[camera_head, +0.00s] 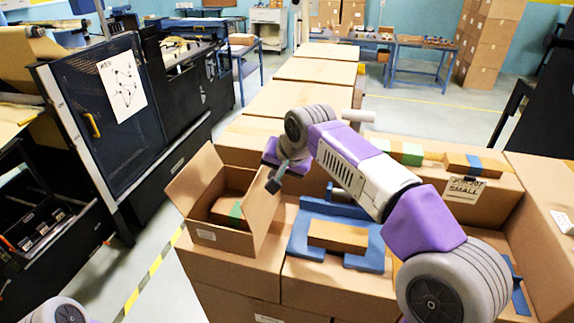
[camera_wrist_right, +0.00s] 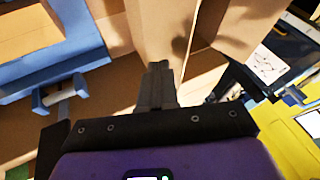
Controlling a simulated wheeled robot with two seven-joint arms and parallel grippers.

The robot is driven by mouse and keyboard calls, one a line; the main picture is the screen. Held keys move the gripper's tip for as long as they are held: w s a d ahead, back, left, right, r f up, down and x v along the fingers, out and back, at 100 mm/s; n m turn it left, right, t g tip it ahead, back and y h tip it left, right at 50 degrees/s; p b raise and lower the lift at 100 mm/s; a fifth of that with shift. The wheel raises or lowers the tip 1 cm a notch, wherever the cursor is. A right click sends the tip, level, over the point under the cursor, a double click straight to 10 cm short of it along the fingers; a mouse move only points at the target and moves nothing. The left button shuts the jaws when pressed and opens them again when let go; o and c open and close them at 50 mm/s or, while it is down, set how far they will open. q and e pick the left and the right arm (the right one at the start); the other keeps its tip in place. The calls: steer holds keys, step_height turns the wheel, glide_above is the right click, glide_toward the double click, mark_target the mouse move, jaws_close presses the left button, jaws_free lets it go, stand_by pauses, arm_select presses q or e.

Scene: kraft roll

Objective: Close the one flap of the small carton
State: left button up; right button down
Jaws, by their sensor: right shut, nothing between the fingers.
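The small carton (camera_head: 222,240) stands open at the left of the packing surface. One cardboard panel (camera_head: 195,177) rises at its left and another (camera_head: 262,208) at its right. Inside lies a brown item with green tape (camera_head: 229,211). My right gripper (camera_head: 273,186) is shut and empty, at the upper edge of the right panel; I cannot tell whether it touches. In the right wrist view its fingers (camera_wrist_right: 158,80) point toward upright cardboard (camera_wrist_right: 163,30). My left gripper is out of view.
A blue holder (camera_head: 305,243) with a brown block (camera_head: 338,236) lies right of the carton. A box labelled small (camera_head: 465,188) and taped blocks lie farther right. A dark machine (camera_head: 110,110) stands left across a floor gap.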

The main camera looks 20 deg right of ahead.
steer(key=shift+w+a+f, duration=0.15)
steer(key=shift+w+a, duration=0.5)
steer(key=shift+a, duration=0.35)
